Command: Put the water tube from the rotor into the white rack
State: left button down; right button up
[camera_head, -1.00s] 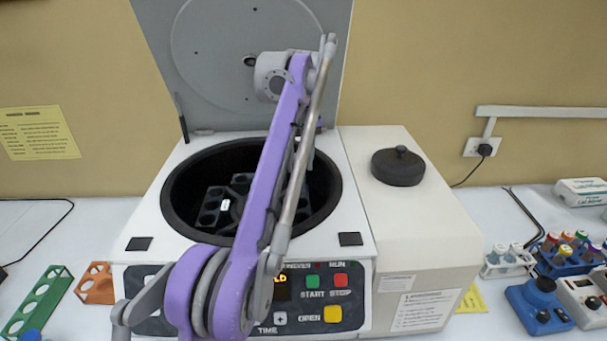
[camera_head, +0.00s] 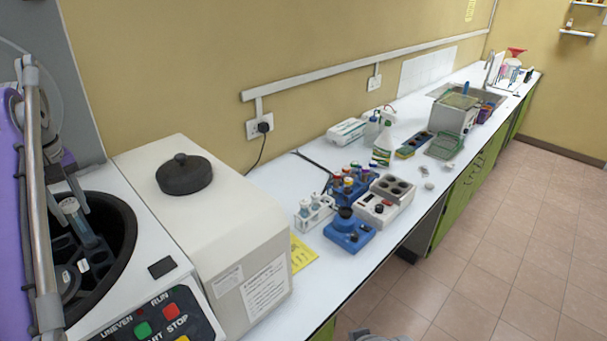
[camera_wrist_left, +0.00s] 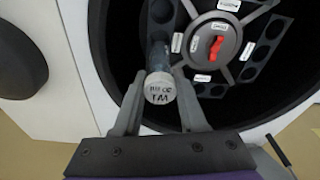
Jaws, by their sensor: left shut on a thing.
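My left gripper (camera_head: 74,204) is at the centrifuge bowl, at the left edge of the head view. It is shut on a clear tube (camera_head: 86,232) with a white cap. In the left wrist view the cap (camera_wrist_left: 160,88) with dark handwriting sits between the fingertips (camera_wrist_left: 160,84), and the tube body points away toward the bowl. The rotor (camera_wrist_left: 213,47) with a red knob is beside the tube; whether its lower end is clear of a slot I cannot tell. The white rack (camera_head: 314,214) stands on the bench right of the centrifuge and holds several tubes.
The centrifuge's white side box (camera_head: 215,215) with a black round knob stands between bowl and rack. Near the rack are a blue rack (camera_head: 352,186) of coloured-cap tubes, a blue mixer (camera_head: 348,236), a grey block device (camera_head: 384,202) and a yellow sheet (camera_head: 301,254).

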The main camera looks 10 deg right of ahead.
aim_at(94, 244)
pick_arm(q)
notch_tip(94, 244, down, 10)
jog(key=b, duration=0.3)
jog(key=shift+s+f, duration=0.15)
jog(key=r, duration=0.3)
jog(key=shift+d+p, duration=0.2)
jog(key=shift+p, duration=0.2)
jog(key=shift+d+r, duration=0.1)
jog(key=shift+r, duration=0.15)
pick_arm(e)
jog(key=f, duration=0.1)
jog(key=s+f, duration=0.1)
jog(key=f, duration=0.1)
jog(key=shift+s+f, duration=0.3)
jog(key=shift+s, duration=0.1)
pick_arm(q)
jog(key=shift+r, duration=0.15)
pick_arm(e)
jog(key=shift+a+r, duration=0.1)
